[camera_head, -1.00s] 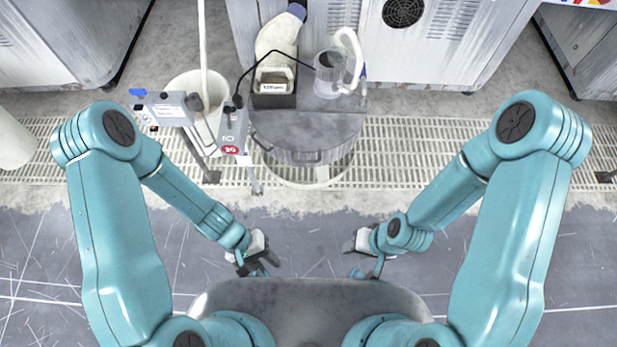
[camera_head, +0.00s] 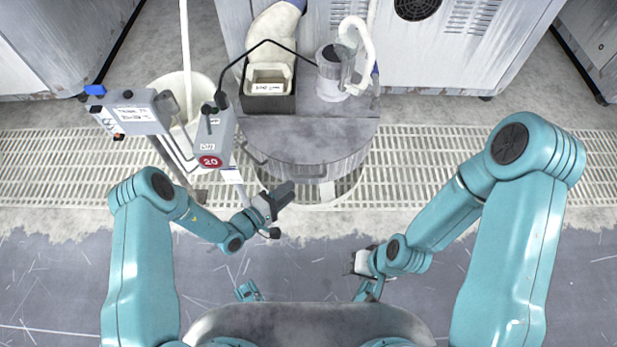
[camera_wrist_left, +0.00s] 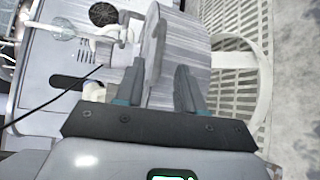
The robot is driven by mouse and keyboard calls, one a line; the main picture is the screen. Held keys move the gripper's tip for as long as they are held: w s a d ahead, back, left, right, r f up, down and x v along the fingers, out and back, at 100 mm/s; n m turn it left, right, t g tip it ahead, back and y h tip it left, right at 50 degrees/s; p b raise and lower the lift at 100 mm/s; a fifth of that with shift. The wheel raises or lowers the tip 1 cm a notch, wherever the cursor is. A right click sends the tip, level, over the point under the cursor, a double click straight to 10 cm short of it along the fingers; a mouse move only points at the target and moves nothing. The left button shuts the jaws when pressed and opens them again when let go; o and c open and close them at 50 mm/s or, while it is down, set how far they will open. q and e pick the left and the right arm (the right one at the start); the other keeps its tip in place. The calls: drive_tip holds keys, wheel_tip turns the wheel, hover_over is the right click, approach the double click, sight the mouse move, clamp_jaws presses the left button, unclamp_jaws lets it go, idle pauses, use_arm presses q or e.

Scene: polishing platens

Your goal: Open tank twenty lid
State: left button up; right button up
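The tank (camera_head: 320,190) is a round grey metal drum at the centre, with a flat grey lid (camera_head: 310,135) on top, lying level. A thin handle shows on the lid's front edge. A red 20 sign (camera_head: 210,161) is on a grey box left of it. My left gripper (camera_head: 284,197) is at the tank's front left, below lid level. In the left wrist view its two fingers (camera_wrist_left: 158,88) are apart, with a curved grey edge or handle between them; contact is unclear. My right gripper (camera_head: 354,264) hangs in front of the tank; its finger gap is unclear.
A white bucket (camera_head: 160,85) and a grey control box (camera_head: 135,113) stand left. The floor in front is clear.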

sight(309, 176)
use_arm(q)
drive_tip(key=b+x, duration=0.2)
drive_tip(key=x, duration=0.7)
drive_tip(key=shift+d, duration=0.2)
drive_tip(key=shift+c, duration=0.3)
clamp_jaws()
